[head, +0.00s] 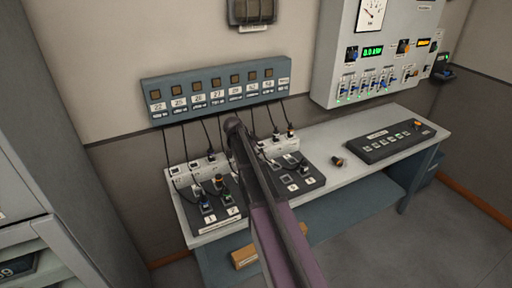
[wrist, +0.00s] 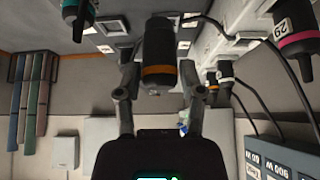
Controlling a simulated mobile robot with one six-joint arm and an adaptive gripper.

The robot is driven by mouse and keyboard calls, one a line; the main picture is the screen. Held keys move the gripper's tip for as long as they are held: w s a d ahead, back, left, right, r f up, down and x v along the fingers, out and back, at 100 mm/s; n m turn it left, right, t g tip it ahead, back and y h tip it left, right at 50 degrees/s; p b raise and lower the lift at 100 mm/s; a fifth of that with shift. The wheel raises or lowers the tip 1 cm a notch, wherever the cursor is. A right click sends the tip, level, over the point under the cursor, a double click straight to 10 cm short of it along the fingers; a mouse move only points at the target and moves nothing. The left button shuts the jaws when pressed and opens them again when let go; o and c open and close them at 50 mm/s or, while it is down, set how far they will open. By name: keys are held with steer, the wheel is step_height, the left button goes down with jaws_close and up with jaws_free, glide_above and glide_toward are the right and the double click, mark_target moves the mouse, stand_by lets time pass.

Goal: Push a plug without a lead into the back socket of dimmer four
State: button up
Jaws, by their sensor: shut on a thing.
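In the wrist view my gripper (wrist: 158,82) is shut on a black plug (wrist: 158,50) with an orange band. No lead shows on this plug. Its far end points to the top of the picture, toward the dark dimmer panel with pale sockets (wrist: 110,27). I cannot tell whether it touches a socket. In the head view the dimmer row (head: 212,222) stands on the bench, with small number labels at its front. My arm covers its middle and hides the gripper, the held plug and part of the row. I cannot single out dimmer four's back socket.
Plugs with leads hang near, one teal-banded (wrist: 75,15) and one tagged 29 (wrist: 297,30). Black leads run down from the numbered wall box (head: 215,92). Another orange-banded plug (head: 338,162) lies loose on the bench (head: 345,182), left of a fader desk (head: 388,142).

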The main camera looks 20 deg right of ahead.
steer(key=shift+w+a, duration=0.1)
steer(key=shift+w, duration=0.45)
steer(key=shift+s, duration=0.1)
steer(key=shift+f, duration=0.15)
steer(key=shift+f+b, duration=2.6)
steer(key=shift+b, duration=0.15)
steer(key=shift+f+b, duration=0.45)
steer(key=shift+f+b, duration=0.45)
steer(key=shift+s+f, duration=0.1)
steer(key=shift+f, duration=0.05)
stand_by(1.6)
